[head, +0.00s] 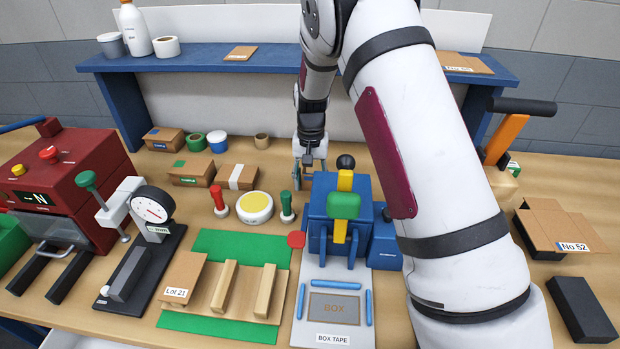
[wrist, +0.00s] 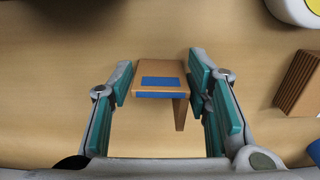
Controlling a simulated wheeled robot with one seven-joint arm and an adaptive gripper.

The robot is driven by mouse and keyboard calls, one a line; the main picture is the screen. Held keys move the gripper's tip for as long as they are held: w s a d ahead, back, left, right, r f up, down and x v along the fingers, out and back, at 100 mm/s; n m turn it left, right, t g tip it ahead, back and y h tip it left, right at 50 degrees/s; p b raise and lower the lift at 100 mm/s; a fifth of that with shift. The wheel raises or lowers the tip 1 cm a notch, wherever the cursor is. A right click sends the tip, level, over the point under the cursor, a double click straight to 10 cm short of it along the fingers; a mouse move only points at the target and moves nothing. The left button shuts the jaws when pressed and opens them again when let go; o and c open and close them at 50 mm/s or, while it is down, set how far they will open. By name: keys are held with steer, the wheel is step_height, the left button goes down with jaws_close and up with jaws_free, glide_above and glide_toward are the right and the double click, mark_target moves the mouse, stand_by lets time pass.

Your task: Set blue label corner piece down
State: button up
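The corner piece is a brown cardboard angle with a blue label (wrist: 161,81). In the wrist view it is between the teal-padded fingers of my gripper (wrist: 161,78), with one flap pointing down the picture. A narrow strip of bench shows between the piece and the left finger, and the right finger is very close to it. The fingers are apart, on either side of the piece. In the head view my gripper (head: 310,158) is low over the back of the bench, behind the blue machine.
A blue stacking machine (head: 325,205) with a green pad stands in front of my gripper. In the wrist view, stacked cardboard (wrist: 302,82) is at the right and bare bench at the left.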

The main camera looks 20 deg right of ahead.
steer(key=shift+r, duration=0.1)
steer(key=s+r+t+p, duration=0.1)
steer(key=s+r, duration=0.3)
steer(key=r, duration=0.7)
steer(key=s+r+p, duration=0.1)
steer(key=s+r, duration=0.3)
steer(key=r, duration=0.8)
steer(key=s+r+n+t, duration=0.2)
steer(key=s+r, duration=0.1)
steer(key=s, duration=1.1)
steer(key=s+r+n+t, duration=0.2)
steer(key=s, duration=1.2)
steer(key=shift+s+d+r, duration=0.2)
steer(key=shift+r, duration=0.2)
steer(key=shift+c, duration=0.6)
